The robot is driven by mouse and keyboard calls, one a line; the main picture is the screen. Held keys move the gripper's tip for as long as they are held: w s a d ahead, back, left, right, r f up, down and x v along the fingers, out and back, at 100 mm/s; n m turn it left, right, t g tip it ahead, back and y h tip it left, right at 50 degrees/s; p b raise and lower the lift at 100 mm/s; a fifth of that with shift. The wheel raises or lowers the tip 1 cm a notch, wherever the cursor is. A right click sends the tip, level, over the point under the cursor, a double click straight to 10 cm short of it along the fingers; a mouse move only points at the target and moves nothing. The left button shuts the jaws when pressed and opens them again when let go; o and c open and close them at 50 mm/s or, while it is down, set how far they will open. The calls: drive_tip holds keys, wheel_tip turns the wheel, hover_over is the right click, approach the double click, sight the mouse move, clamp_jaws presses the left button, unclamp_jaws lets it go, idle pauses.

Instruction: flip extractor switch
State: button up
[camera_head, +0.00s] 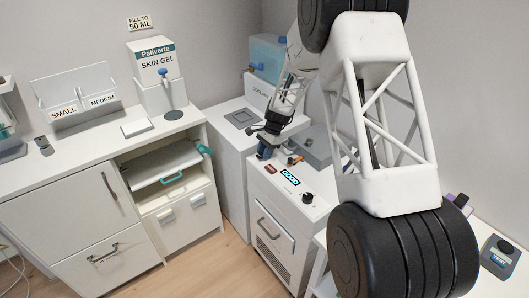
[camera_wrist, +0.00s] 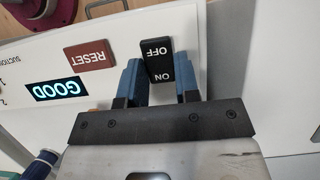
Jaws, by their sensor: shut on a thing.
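A black rocker switch (camera_wrist: 157,60) marked ON and OFF is set in the white panel in the wrist view. Its lettering appears upside down, with ON nearer my gripper. My gripper (camera_wrist: 158,66) has its two blue fingers on either side of the switch and is shut on it. In the head view my gripper (camera_head: 266,152) reaches down to the top of a white cabinet (camera_head: 275,215) and hides the switch.
In the head view a black knob (camera_head: 308,198) stands near the cabinet's front edge. A blue-topped tank (camera_head: 267,55) stands behind my gripper.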

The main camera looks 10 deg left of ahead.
drive_tip(key=shift+a, duration=0.1)
drive_tip(key=shift+s+a+r+t+h, duration=0.1)
drive_tip(key=shift+s+a+t+h, duration=0.1)
drive_tip(key=shift+t+h, duration=0.65)
drive_tip(key=shift+s+a+t+h, duration=0.1)
drive_tip(key=shift+s+t+h, duration=0.05)
drive_tip(key=shift+t+h, duration=0.7)
drive_tip(key=o, duration=0.9)
drive_tip(key=shift+s+a+r, duration=0.1)
drive_tip(key=shift+s+r, duration=0.05)
drive_tip(key=shift+r, duration=3.75)
